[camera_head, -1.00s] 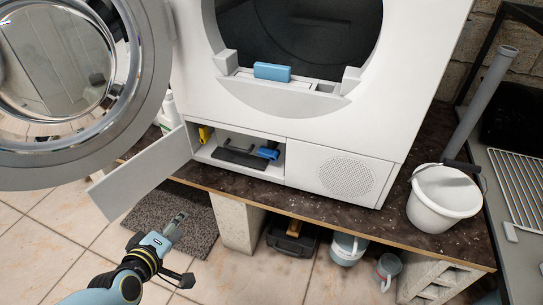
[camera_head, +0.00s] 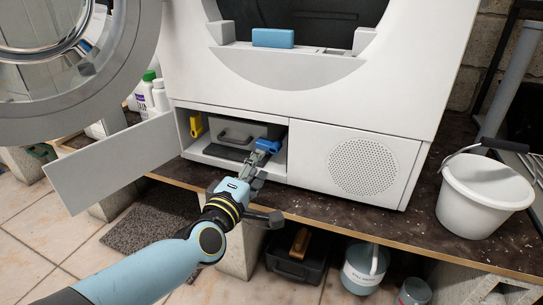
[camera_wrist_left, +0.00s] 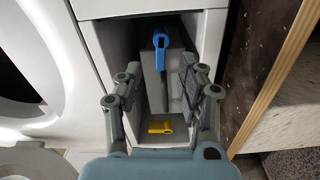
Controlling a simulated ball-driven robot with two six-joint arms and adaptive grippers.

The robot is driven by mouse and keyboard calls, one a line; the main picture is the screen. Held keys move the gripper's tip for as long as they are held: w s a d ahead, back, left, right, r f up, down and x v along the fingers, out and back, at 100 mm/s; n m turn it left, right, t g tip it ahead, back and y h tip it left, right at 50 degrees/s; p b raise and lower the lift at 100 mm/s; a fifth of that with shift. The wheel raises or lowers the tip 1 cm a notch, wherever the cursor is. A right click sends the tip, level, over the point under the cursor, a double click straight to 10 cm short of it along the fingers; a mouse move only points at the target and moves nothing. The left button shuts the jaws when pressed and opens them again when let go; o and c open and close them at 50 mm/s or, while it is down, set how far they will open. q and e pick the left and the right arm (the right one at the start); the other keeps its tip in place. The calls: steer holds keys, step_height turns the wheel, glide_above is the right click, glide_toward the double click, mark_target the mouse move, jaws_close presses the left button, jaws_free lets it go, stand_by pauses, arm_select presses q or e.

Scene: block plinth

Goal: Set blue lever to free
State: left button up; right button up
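The blue lever (camera_head: 268,146) is at the right side of the open lower compartment of the white machine. It also shows in the left wrist view (camera_wrist_left: 160,38), beyond and roughly between my fingers. My left gripper (camera_head: 256,157) is at the compartment mouth, just below the lever in the head view. In the wrist view the left gripper's two fingers (camera_wrist_left: 163,95) stand wide apart with nothing between them. I cannot tell whether a finger touches the lever. A yellow lever (camera_head: 196,125) is at the compartment's left side. My right gripper is out of view.
The compartment's flap (camera_head: 115,165) hangs open at the left. The large round door (camera_head: 140,60) stands open above it. A white bucket (camera_head: 480,200) is on the counter at the right. A perforated panel (camera_head: 355,165) adjoins the compartment. Bottles (camera_head: 152,95) stand behind the flap.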

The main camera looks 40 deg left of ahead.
mark_target(269, 150)
arm_select(q)
steer(key=b+x, duration=0.1)
steer(key=x, duration=0.6)
steer(key=shift+w, duration=0.3)
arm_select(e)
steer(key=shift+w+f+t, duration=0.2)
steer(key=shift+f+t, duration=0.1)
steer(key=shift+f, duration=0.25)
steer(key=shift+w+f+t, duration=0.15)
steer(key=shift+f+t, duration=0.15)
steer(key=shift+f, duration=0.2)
arm_select(q)
jaws_close()
